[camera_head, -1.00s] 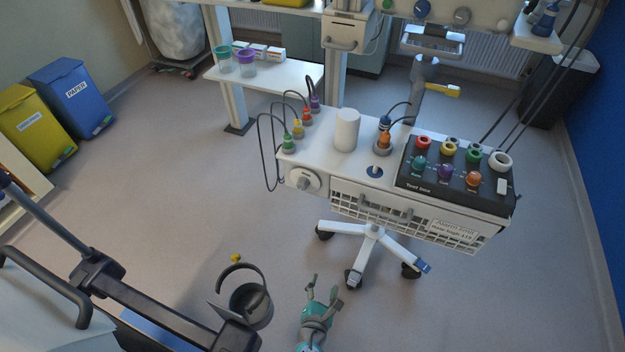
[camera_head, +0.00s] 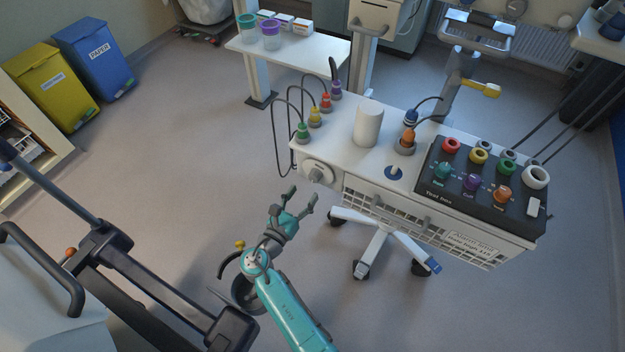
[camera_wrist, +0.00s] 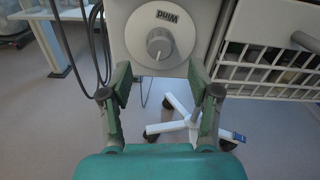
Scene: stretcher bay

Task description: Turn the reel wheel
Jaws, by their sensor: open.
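The reel wheel is a round white disc with a grey knob (camera_head: 317,173) on the left end of the white cart (camera_head: 380,183). In the wrist view the wheel (camera_wrist: 160,42) faces me, labelled "Wind", with its grey knob in the middle. My gripper (camera_head: 300,196) is open and empty, below and slightly left of the wheel in the head view. In the wrist view the gripper's two fingers (camera_wrist: 160,95) stand apart on either side below the wheel, and neither visibly touches it.
Cables with coloured plugs (camera_head: 314,118) hang by the wheel at the cart's left end. A black test box (camera_head: 485,180) and a white cylinder (camera_head: 368,123) stand on top. The cart's wheeled base (camera_head: 385,235) is below. A dark rail frame (camera_head: 150,270) lies at the lower left.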

